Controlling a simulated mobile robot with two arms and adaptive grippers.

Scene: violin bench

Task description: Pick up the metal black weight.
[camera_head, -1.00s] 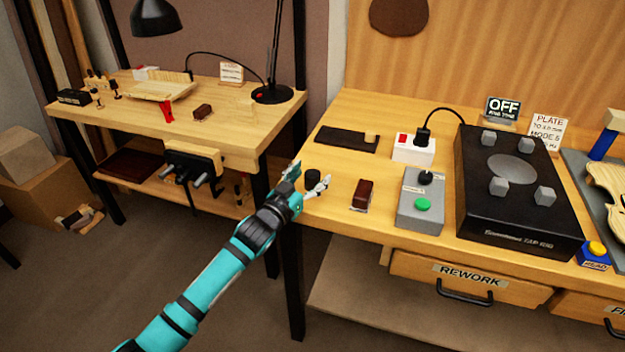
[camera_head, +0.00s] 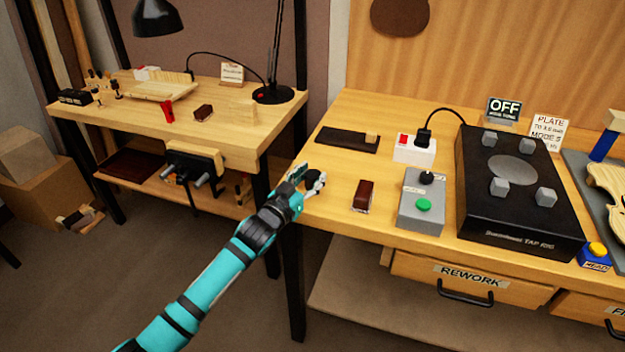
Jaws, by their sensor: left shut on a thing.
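The black weight (camera_head: 313,176) is a small dark cylinder at the left end of the right-hand bench (camera_head: 340,220). My left gripper (camera_head: 312,182) is shut on it, with a finger on either side. The fingers hide part of the weight. I cannot tell whether the weight still touches the bench top. My right gripper is not in view.
A dark red-brown block (camera_head: 363,195) stands just right of the gripper, then a grey box with a green button (camera_head: 422,210). A black tap rig (camera_head: 520,205) stands further right.

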